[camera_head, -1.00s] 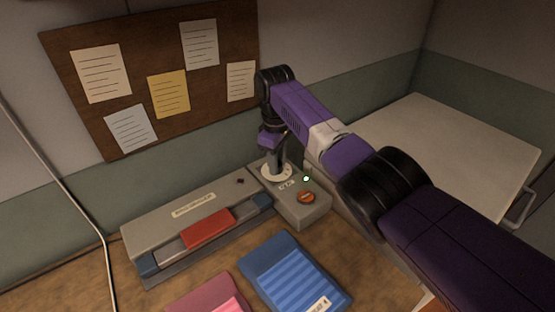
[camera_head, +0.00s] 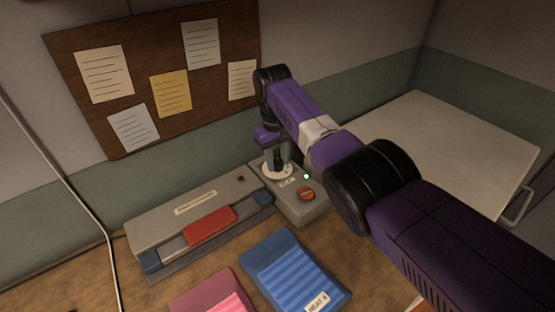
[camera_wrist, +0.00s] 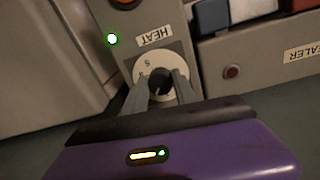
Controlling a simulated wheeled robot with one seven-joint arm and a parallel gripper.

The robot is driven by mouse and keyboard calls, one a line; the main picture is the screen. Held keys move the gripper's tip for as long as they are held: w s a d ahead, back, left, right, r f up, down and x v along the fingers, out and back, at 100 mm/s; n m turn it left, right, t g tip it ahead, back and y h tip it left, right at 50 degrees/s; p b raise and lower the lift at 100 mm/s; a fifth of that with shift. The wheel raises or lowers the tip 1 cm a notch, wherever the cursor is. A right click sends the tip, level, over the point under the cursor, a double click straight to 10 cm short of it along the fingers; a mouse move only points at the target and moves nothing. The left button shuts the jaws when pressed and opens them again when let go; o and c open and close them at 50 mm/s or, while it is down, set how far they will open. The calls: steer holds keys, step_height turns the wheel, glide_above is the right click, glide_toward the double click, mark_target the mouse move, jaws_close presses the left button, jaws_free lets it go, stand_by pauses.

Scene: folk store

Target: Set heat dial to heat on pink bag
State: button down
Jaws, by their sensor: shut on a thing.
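The heat dial (camera_wrist: 161,72) is a round pale disc with a dark knob on the grey sealer's control box, beside a "HEAT" label (camera_wrist: 155,37). It also shows in the head view (camera_head: 277,171). My gripper (camera_wrist: 162,84) points down at it, its two fingers shut on the dark knob. The fingers cover part of the dial's marks, so I cannot tell its setting. The pink bag (camera_head: 213,291) lies on the table, cut off by the lower edge. Its label is not in view.
A blue bag (camera_head: 293,272) labelled "HEAT 4" lies right of the pink one. The sealer (camera_head: 195,208) has a red bar (camera_head: 211,227). Its control box has an orange button (camera_head: 306,194) and a lit green lamp (camera_head: 306,176). A pale lidded box (camera_head: 440,140) stands at right.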

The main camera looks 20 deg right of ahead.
mark_target(276, 163)
steer(key=shift+w+r, duration=0.1)
steer(key=c, duration=1)
jaws_free()
steer(key=shift+a+r, duration=0.2)
steer(key=shift+r, duration=3.65)
